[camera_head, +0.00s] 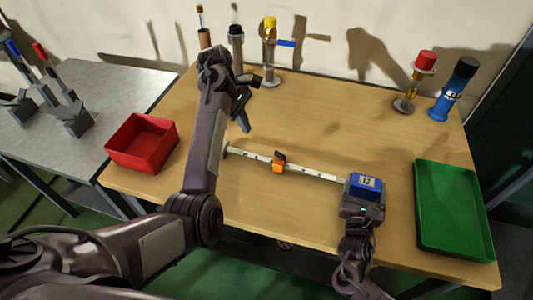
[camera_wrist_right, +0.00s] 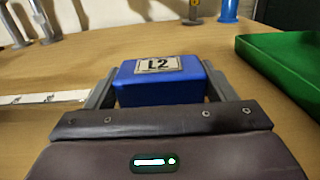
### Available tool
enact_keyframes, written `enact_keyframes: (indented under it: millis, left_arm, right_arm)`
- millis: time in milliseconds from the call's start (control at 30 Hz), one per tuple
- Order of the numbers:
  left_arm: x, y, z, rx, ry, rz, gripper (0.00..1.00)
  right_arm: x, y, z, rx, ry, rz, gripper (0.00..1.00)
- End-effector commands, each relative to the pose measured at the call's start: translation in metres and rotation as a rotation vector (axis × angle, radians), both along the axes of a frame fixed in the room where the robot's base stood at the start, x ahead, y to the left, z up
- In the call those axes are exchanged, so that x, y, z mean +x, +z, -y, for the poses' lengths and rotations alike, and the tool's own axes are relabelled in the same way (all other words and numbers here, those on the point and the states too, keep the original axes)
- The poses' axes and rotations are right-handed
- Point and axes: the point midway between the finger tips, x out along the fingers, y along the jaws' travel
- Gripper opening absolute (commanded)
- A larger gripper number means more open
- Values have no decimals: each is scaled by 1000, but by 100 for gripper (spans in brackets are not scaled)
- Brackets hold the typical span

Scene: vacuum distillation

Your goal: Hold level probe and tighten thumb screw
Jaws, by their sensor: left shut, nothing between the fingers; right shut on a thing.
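The level probe has a blue block (camera_head: 366,183) labelled L2 at the right end of a white marked bar (camera_head: 318,174). An orange clamp (camera_head: 278,166) with a dark top, perhaps the thumb screw, sits around the bar near its middle. My right gripper (camera_head: 362,203) is shut on the blue block; the right wrist view shows the block (camera_wrist_right: 160,84) between its two fingers, the bar (camera_wrist_right: 42,98) extending left. My left gripper (camera_head: 243,122) is shut and empty, above the table, up and left of the clamp.
A red bin (camera_head: 142,142) stands at the table's left edge, a green tray (camera_head: 453,215) at the right. Several upright fittings line the back, including a yellow-topped one (camera_head: 270,50), a red-topped one (camera_head: 415,80) and a blue cylinder (camera_head: 452,92). The middle of the wooden table (camera_head: 335,120) is clear.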

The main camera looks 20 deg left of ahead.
Motion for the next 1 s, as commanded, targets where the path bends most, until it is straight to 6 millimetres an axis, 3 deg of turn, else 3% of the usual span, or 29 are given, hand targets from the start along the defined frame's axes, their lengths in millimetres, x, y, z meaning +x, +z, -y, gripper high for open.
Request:
enact_keyframes:
  millis: [267, 700, 1000]
  left_arm:
    - [-5, -18, -5, -53, 61, -25, 0]
    - [-6, -100, 28, -52, 59, -25, 0]
    - [-7, -100, 64, -50, 58, -21, 0]
  right_arm:
    - [0, 1, 0, 0, 1, 1, 32]
    - [0, 1, 0, 0, 1, 1, 32]
    - [0, 1, -1, 0, 1, 1, 32]
